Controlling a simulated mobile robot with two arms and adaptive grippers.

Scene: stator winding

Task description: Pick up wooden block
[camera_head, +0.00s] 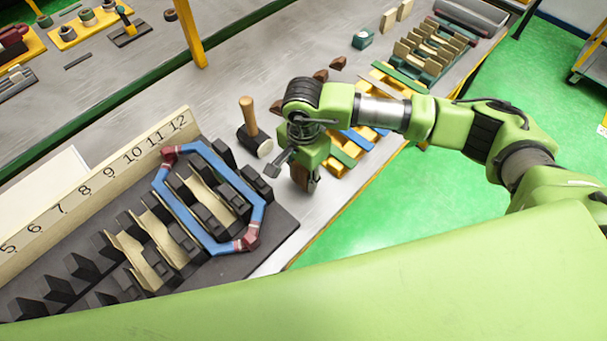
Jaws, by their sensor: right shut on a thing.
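My right gripper (305,183) points down over the grey workbench, near its front edge. It is shut on a brown wooden block (299,174), which shows only in part between the dark fingers. Whether the block touches the bench is hard to tell. Other small dark-brown wooden blocks (337,63) lie on the bench behind my right wrist. My left gripper is not in view.
A mallet (253,138) stands left of my right gripper. Further left is a dark slotted fixture (285,220) with a blue coil (188,213) and a numbered board (100,190). Yellow, green and blue pieces (345,158) lie behind the gripper.

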